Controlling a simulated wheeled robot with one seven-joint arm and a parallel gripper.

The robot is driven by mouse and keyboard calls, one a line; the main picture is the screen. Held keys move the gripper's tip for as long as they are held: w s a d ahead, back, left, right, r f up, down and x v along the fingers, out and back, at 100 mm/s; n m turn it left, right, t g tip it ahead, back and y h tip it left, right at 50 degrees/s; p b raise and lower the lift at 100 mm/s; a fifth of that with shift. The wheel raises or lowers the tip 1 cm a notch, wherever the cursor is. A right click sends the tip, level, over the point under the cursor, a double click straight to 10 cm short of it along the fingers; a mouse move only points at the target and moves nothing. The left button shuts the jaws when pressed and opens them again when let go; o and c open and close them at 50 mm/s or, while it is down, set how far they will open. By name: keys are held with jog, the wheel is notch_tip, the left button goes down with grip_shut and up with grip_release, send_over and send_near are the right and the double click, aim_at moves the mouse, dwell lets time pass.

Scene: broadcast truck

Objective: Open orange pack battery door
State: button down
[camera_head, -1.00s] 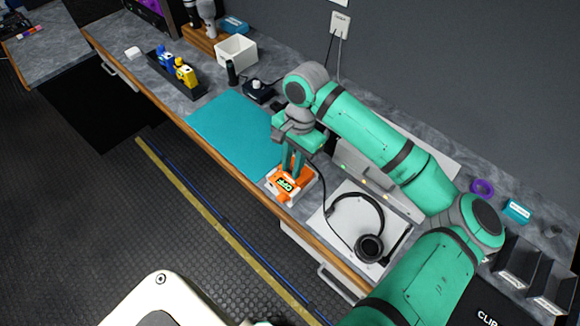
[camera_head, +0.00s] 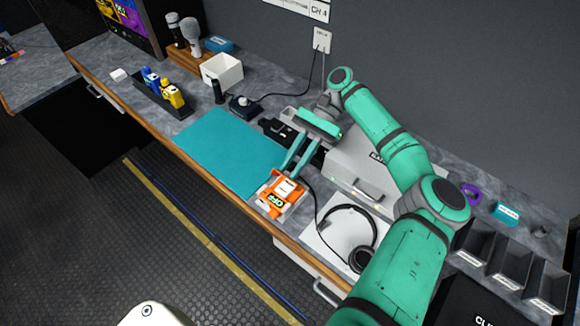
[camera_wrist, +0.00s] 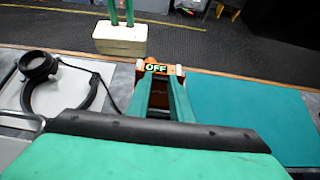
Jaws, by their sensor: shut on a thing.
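The orange pack (camera_head: 269,198) sits in a pale tray near the counter's front edge, right of the teal mat. Its green-on-dark "OFF" label shows, with a pale panel on the side near my fingers. My gripper (camera_head: 292,174) reaches down from the wall side at a slant, its fingers shut on the pack's upper part. In the wrist view the orange pack (camera_wrist: 158,59) lies at the fingertips, with the "OFF" label facing the camera. The fingers hide where they touch, so I cannot tell how far the battery door stands open.
The teal mat (camera_head: 228,147) lies left of the pack. Black headphones (camera_head: 347,232) rest on a white sheet to its right. A grey case (camera_head: 362,160) stands behind, near my arm. A black stand with blue and yellow items is further left.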

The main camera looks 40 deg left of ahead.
jog(key=shift+w+f+g, duration=0.1)
jog(key=shift+w+g, duration=0.65)
jog(key=shift+g, duration=0.55)
jog(key=shift+w, duration=0.1)
jog(key=c, duration=1.8)
grip_release()
jog(key=shift+c, duration=0.2)
notch_tip(320, 180, up, 9)
send_over(296, 182)
jog(key=s+d+r, duration=0.4)
jog(key=s, duration=0.4)
jog(key=shift+s+d, duration=0.15)
jog(key=shift+s, duration=0.25)
jog(key=shift+o, duration=0.2)
